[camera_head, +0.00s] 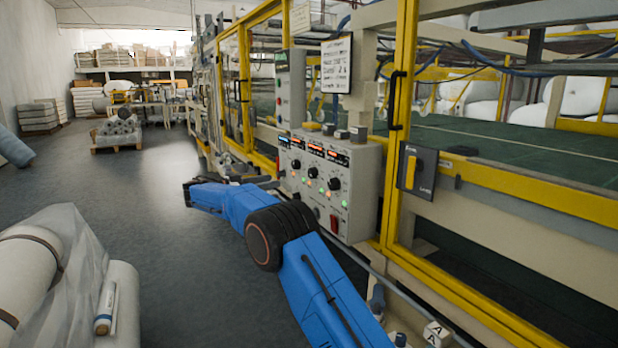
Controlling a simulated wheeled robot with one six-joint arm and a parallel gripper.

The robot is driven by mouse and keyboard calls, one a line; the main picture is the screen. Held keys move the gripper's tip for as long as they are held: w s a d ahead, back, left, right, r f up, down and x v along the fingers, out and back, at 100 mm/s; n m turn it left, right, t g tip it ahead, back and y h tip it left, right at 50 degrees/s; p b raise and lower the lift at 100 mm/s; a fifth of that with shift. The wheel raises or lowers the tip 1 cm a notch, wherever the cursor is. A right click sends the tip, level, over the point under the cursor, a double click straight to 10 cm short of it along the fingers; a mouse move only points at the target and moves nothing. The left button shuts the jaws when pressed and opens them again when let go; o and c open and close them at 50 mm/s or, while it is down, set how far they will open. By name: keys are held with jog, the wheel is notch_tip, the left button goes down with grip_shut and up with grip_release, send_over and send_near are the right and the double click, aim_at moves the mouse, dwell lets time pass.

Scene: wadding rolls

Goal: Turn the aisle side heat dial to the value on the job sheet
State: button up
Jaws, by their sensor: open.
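The control box (357,190) is a light grey panel on the machine's yellow frame. It has three black dials in a slanting row: a left dial (296,164), a middle dial (313,172) and a right dial (334,184). Lit displays sit above them; their digits are too small to read. A white sheet (336,65) with dark writing hangs above the box, also unreadable; I cannot tell if it is the job sheet. My gripper (268,182) is open near the box's left edge, small and partly hidden behind my blue arm. I see no contact with a dial.
Coloured lit buttons and a red switch (334,223) sit below the dials. Wrapped rolls (50,270) stand at the lower left. The aisle floor (150,220) is open between them and the machine.

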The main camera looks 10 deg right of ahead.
aim_at(310, 174)
jog(key=x, duration=1.7)
jog(key=shift+f, duration=0.1)
jog(key=c, duration=1)
